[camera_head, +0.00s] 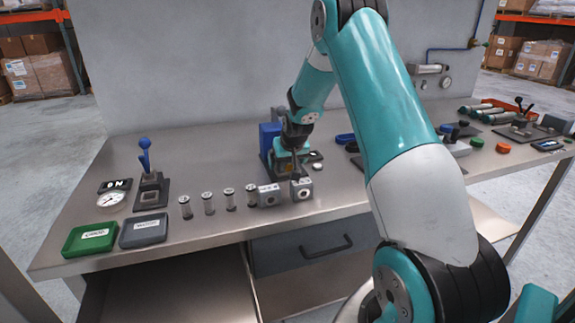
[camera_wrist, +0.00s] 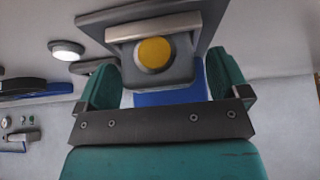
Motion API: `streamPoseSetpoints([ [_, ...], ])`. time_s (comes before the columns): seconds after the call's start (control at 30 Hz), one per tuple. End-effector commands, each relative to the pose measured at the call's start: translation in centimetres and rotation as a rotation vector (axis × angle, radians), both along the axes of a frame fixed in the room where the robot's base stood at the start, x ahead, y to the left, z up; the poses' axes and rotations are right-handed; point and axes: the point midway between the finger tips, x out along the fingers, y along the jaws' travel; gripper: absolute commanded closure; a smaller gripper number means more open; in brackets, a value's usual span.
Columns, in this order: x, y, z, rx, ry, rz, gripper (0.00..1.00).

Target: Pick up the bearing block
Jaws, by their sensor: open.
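Two pale metal blocks with dark round bores stand near the bench's front edge in the head view: a left block (camera_head: 269,195) and a right block (camera_head: 302,189). They look like bearing blocks; I cannot tell which one is meant. My gripper (camera_head: 290,170) is just behind and above them, apart from the left block; its gap to the right block is unclear. In the wrist view my gripper (camera_wrist: 165,80) has its two teal fingers wide apart. A grey housing with a yellow round button (camera_wrist: 154,55) shows between and beyond them. Neither block is clearly recognisable there.
Several small metal cylinders (camera_head: 208,203) stand in a row left of the blocks. A blue-knobbed lever (camera_head: 146,165), a dial (camera_head: 110,200), a green box (camera_head: 91,238) and a grey box (camera_head: 144,231) are further left. A blue upright thing (camera_head: 268,133) stands behind my gripper.

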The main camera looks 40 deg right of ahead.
Motion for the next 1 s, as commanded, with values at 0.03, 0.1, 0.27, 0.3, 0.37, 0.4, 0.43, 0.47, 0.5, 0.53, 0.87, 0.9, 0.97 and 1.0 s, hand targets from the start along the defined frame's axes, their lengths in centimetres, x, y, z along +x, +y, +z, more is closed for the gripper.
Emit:
streamPoseSetpoints([
  [0.03, 0.0, 0.0, 0.0, 0.000, 0.000, 0.000, 0.06],
  [0.1, 0.0, 0.0, 0.0, 0.000, 0.000, 0.000, 0.16],
  [0.27, 0.0, 0.0, 0.0, 0.000, 0.000, 0.000, 0.52],
  [0.3, 0.0, 0.0, 0.0, 0.000, 0.000, 0.000, 0.62],
  [0.37, 0.0, 0.0, 0.1, -0.001, -0.002, 0.000, 0.70],
  [0.4, 0.0, 0.0, 0.1, -0.001, -0.002, 0.000, 0.70],
  [0.43, 0.0, 0.0, 0.1, -0.001, -0.002, 0.000, 0.70],
  [0.47, 0.0, 0.0, 0.1, -0.001, -0.002, 0.000, 0.70],
  [0.5, 0.0, 0.0, 0.1, -0.001, -0.002, 0.000, 0.70],
  [0.53, 0.0, 0.0, 0.1, -0.001, -0.002, 0.000, 0.70],
  [0.87, 0.1, 0.0, 2.7, -0.003, -0.005, 0.000, 0.70],
  [0.9, 0.1, 0.0, 3.4, -0.003, -0.006, 0.000, 0.70],
  [0.97, 0.1, -0.1, 4.7, -0.003, -0.007, 0.000, 0.70],
  [1.0, 0.1, 0.0, 5.7, -0.004, -0.008, 0.000, 0.70],
])
